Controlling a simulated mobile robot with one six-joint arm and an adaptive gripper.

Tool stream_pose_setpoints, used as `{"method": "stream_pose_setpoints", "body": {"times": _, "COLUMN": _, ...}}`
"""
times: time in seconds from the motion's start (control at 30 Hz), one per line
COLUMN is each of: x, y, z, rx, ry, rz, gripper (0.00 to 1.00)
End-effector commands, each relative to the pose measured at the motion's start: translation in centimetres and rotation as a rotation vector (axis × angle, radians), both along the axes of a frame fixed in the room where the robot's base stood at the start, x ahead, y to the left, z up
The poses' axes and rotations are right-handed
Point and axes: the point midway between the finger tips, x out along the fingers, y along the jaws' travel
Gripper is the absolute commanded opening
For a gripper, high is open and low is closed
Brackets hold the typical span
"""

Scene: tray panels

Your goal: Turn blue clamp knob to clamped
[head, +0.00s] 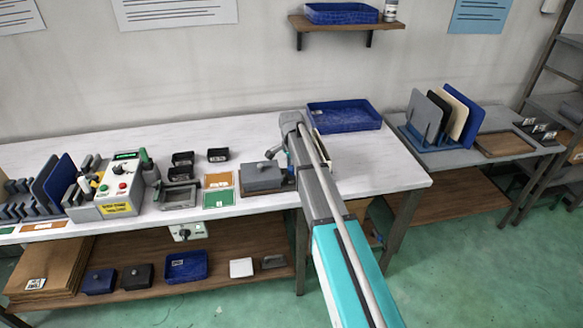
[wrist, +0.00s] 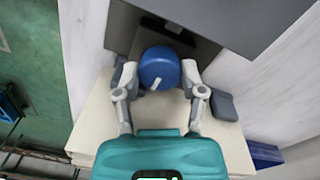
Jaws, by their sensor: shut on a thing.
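The blue clamp knob (wrist: 160,66) is round, with a white pointer mark on its face, and shows in the wrist view near the top middle. The mark points toward the lower left of that picture. My gripper (wrist: 159,77) has one finger on each side of the knob and is shut on it. The knob sits in front of a dark grey panel (wrist: 225,22). In the head view my arm crosses the bench's right part, and I cannot make out the knob or my fingers there.
On the bench (head: 375,178) a grey block (head: 262,178) stands left of my arm, and a blue tray (head: 345,116) lies behind it. A control box (head: 118,188) with buttons stands farther left. A rack with upright panels (head: 425,118) is on the right table.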

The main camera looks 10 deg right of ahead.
Motion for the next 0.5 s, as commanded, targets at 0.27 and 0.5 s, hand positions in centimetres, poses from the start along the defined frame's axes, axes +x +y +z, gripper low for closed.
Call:
{"method": "stream_pose_setpoints", "body": {"times": 0.27, "x": -0.11, "y": 0.04, "z": -0.03, "rx": 0.000, "ry": 0.002, "rz": 0.000, "gripper": 0.77}}
{"method": "stream_pose_setpoints", "body": {"times": 0.5, "x": -0.04, "y": 0.01, "z": -0.01, "rx": 0.000, "ry": 0.001, "rz": 0.001, "gripper": 0.88}}
